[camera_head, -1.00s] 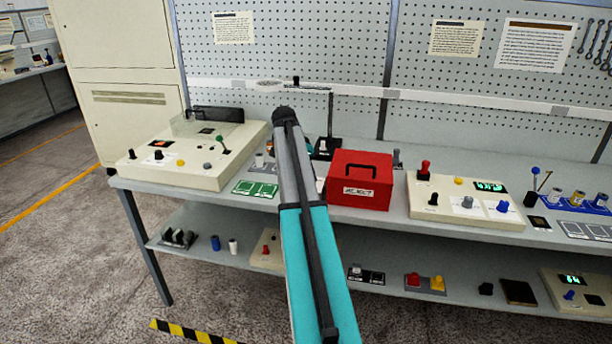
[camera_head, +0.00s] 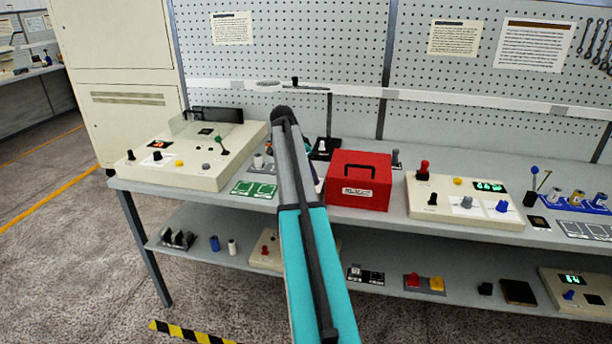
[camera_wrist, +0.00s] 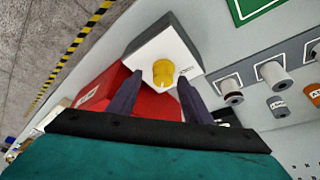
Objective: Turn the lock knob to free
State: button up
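In the wrist view, a yellow knob (camera_wrist: 163,72) sits on the face of a white block with dark grey sides (camera_wrist: 150,49). A small label beside the knob is too small to read. My gripper (camera_wrist: 160,80) has its two dark fingers apart, one on each side of the knob, with visible gaps; I cannot tell how far the tips are from the block. In the head view, my arm hides this block and my fingers.
The red box (camera_head: 359,182) with a black handle stands close by. A cream control panel (camera_head: 193,160) is on the bench at left, another (camera_head: 465,202) at right. Labelled cylinders (camera_wrist: 273,74) stand in a row near the block. A lower shelf (camera_head: 205,258) holds small parts.

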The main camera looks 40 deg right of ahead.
jog(key=shift+w+a, duration=0.1)
jog(key=shift+w+a+r, duration=0.1)
jog(key=shift+a+r, duration=0.05)
jog(key=shift+r, duration=0.25)
jog(key=b+v, duration=0.2)
jog(key=v, duration=1.1)
dwell(0.4)
